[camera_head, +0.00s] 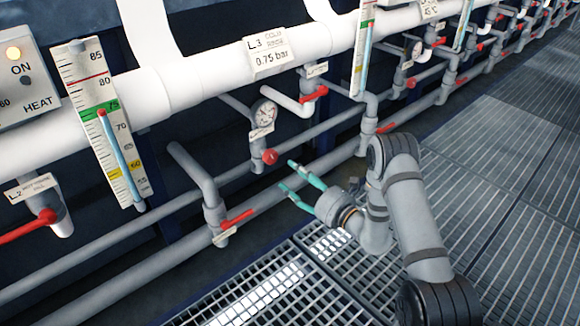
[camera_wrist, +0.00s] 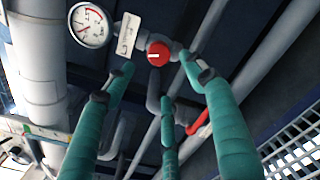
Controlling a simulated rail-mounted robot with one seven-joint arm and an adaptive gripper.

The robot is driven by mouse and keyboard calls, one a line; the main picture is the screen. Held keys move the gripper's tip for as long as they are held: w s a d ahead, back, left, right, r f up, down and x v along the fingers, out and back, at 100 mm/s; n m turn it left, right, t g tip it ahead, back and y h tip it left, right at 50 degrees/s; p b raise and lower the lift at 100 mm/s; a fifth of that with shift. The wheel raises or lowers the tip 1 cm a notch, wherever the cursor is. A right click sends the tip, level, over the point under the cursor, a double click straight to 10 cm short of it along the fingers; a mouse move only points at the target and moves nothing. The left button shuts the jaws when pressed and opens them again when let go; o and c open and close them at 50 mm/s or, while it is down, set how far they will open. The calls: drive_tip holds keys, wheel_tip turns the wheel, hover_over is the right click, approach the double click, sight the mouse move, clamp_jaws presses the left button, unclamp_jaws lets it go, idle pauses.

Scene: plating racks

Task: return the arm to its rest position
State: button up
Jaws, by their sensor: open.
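My gripper (camera_head: 291,177) has teal fingers and is open and empty. In the head view it reaches left from my grey arm, over the edge of the grating, with the fingertips pointing at the pipes. A round red knob (camera_head: 270,156) sits below a pressure gauge (camera_head: 264,112), just left of the upper fingertip and apart from it. In the wrist view the teal fingers spread around empty space, and the red knob (camera_wrist: 158,53) shows between their tips, beyond them. The gauge (camera_wrist: 89,25) shows at the upper left there.
A red lever (camera_head: 237,219) on the lower pipe stands left of my gripper. Another red lever (camera_head: 315,93) is above it. A thermometer board (camera_head: 104,125) and a large white pipe (camera_head: 215,80) are at left. Grated floor (camera_head: 500,150) lies open on the right.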

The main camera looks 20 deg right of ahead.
sight(273, 159)
drive_tip(key=x, duration=1.2)
drive_tip(key=shift+w+f+b, duration=0.15)
drive_tip(key=shift+b, duration=0.2)
drive_tip(key=shift+n+b, duration=0.7)
drive_tip(key=shift+n, duration=0.3)
drive_tip(key=shift+r, duration=0.25)
